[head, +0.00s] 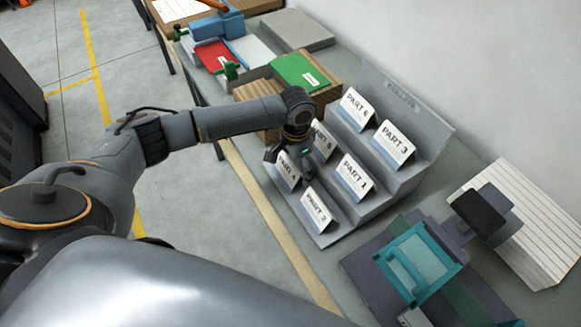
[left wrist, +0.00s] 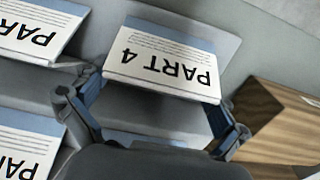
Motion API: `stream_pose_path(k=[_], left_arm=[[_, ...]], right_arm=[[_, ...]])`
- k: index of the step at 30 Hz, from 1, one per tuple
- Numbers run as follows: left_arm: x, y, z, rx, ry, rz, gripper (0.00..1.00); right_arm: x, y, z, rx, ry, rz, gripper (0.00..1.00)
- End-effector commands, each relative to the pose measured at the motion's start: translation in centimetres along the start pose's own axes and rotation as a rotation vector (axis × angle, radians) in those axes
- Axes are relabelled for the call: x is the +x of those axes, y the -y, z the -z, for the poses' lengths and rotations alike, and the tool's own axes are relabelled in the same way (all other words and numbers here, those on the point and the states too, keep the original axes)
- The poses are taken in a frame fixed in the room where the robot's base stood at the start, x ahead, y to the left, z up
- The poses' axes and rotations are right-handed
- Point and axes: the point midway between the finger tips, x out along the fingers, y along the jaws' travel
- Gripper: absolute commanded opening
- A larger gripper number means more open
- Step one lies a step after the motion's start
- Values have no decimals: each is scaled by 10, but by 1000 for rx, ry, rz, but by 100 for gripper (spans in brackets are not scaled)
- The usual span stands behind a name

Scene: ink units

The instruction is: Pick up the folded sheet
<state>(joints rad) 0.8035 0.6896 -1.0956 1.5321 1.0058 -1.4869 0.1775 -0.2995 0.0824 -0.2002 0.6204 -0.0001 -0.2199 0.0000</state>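Several folded sheets stand like tents on a grey stepped rack (head: 407,192), labelled PART 1 to PART 6. The folded sheet marked PART 4 (head: 287,172) is at the front left of the rack, partly covered by my arm. It also shows in the left wrist view (left wrist: 165,65), where its label is upside down. My left gripper (head: 296,163) is over this sheet. In the left wrist view the left gripper (left wrist: 155,102) is open, with one finger near each side edge of the PART 4 sheet. Whether the fingers touch it cannot be told. My right gripper is not in view.
The PART 2 (head: 316,210), PART 1 (head: 353,178) and PART 5 (head: 323,142) sheets stand close by. A wooden block with a green top (head: 298,72) is behind the rack.

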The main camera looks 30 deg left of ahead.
Motion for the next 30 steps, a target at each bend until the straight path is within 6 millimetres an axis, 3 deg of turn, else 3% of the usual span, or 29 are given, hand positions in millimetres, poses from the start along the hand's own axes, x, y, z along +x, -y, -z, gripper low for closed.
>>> stream_pose_path(k=[1, 3, 17, 22, 30], left_arm=[[0, 0, 0, 0, 0, 0, 82], [0, 0, 0, 0, 0, 0, 67], [-7, 0, 0, -1, -1, 0, 67], [-29, 0, 2, -1, -6, 0, 67], [-80, -33, -25, 3, -4, 0, 67]], right_arm=[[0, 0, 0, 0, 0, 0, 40], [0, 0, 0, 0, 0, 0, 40], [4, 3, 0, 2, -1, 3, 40], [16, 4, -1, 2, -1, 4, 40], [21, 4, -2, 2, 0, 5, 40]])
